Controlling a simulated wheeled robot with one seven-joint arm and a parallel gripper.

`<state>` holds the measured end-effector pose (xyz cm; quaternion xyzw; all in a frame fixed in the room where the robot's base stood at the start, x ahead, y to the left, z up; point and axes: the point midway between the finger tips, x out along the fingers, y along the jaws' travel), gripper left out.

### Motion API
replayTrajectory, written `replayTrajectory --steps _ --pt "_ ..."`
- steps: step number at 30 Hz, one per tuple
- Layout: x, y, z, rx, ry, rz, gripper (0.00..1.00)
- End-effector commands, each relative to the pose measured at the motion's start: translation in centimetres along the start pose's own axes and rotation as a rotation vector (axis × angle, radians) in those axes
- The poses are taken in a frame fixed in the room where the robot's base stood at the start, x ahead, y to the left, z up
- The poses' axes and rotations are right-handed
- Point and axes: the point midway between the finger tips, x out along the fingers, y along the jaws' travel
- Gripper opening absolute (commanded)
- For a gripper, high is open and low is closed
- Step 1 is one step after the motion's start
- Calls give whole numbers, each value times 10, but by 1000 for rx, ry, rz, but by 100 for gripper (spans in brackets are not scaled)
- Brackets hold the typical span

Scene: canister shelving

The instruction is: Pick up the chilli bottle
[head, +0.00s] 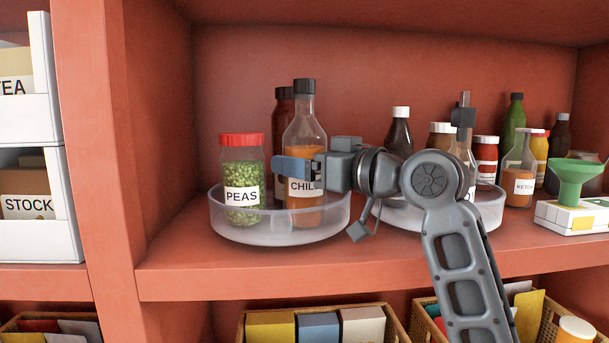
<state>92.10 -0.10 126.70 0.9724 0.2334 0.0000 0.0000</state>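The chilli bottle (304,126) is a clear bottle with a dark cap, orange-red contents and a white label reading CHIL, partly covered. It stands upright in a round clear tray (275,236) on the shelf. My gripper (294,167) reaches in from the right at the bottle's middle. One blue-tipped finger crosses in front of the bottle, just above its label. The other finger is hidden, so I cannot tell whether the gripper is closed on the bottle or only around it.
A peas jar (242,165) with a red lid stands left of the chilli bottle in the same tray. A dark-capped bottle (283,108) is close behind it. A second round tray (488,208) with several bottles is to the right. A green funnel (577,176) stands far right.

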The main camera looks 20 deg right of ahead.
Motion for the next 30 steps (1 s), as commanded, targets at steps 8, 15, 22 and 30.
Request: replayTrajectory --steps 8,15,22,30 --pt "0 0 0 0 0 0 18" --pt "-1 0 -2 -1 4 1 12" --pt "0 0 -18 -5 6 0 12" --pt "0 0 -66 -5 8 0 12"
